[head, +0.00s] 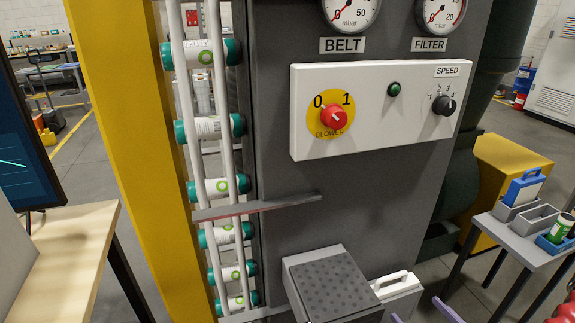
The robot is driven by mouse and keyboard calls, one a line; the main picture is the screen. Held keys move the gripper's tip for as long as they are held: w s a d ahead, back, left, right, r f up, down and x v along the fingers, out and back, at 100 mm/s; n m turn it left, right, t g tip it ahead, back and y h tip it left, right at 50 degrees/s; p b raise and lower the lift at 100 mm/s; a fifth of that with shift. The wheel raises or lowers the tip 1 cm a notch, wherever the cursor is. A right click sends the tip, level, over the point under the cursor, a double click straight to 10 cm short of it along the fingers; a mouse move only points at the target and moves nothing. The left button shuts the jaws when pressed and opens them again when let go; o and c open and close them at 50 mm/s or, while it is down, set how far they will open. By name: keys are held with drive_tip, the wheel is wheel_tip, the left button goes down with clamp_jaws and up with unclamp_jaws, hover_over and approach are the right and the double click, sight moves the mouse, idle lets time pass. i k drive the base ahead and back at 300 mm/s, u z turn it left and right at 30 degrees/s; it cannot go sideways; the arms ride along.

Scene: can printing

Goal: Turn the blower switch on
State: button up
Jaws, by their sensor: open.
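The blower switch (333,117) is a red rotary knob on a yellow disc marked 0, 1 and BLOWER. It sits on the left of a white control panel (372,140), in the upper middle of the head view. Which mark the knob points to is too small to tell surely. My gripper (416,307) shows only as two purple fingertips at the bottom edge, right of the middle. They are spread apart with nothing seen between them. The gripper is well below the panel and to the right of the switch, not touching it.
The panel also has a dark green lamp (394,89) and a black SPEED knob (444,105). A grey box with a perforated top (332,284) and a white handled part (394,283) stand below. A can rack (205,180) is left; a grey bar (262,206) juts out beneath the panel.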

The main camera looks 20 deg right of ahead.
sight(333, 116)
drive_tip(key=k, duration=1)
